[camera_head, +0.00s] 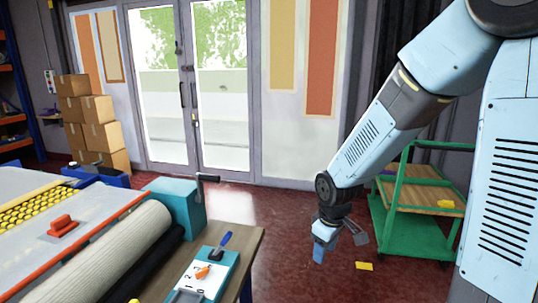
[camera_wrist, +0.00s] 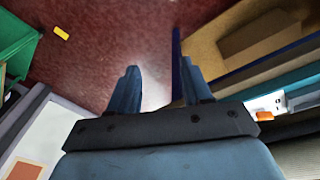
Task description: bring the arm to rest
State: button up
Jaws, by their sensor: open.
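My gripper (camera_head: 340,240) hangs at the end of my pale blue arm in the head view, over the red floor between the table and the green cart. In the wrist view its two blue fingers (camera_wrist: 155,92) stand apart with nothing between them. The gripper is open and empty. The arm is bent, with its forearm slanting down to the left and the gripper pointing downward. It touches nothing that I can see.
A green cart (camera_head: 405,232) stands to the right. A yellow block (camera_head: 364,266) lies on the floor. A machine with a grey roll (camera_head: 120,250) fills the lower left. Floor before the glass doors is clear.

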jog(key=s+d+r+m+t, duration=0.2)
jog(key=s+d+r+m, duration=0.2)
jog(key=s+r, duration=0.3)
jog(key=s+d+r+m+t, duration=0.1)
jog(key=s+d+r+m, duration=0.3)
jog(key=s+r, duration=0.4)
notch_tip(320, 180, up, 7)
jog(key=shift+s+d+r+m+t, duration=0.1)
jog(key=shift+s+d+m+t, duration=0.25)
jog(key=shift+m, duration=0.25)
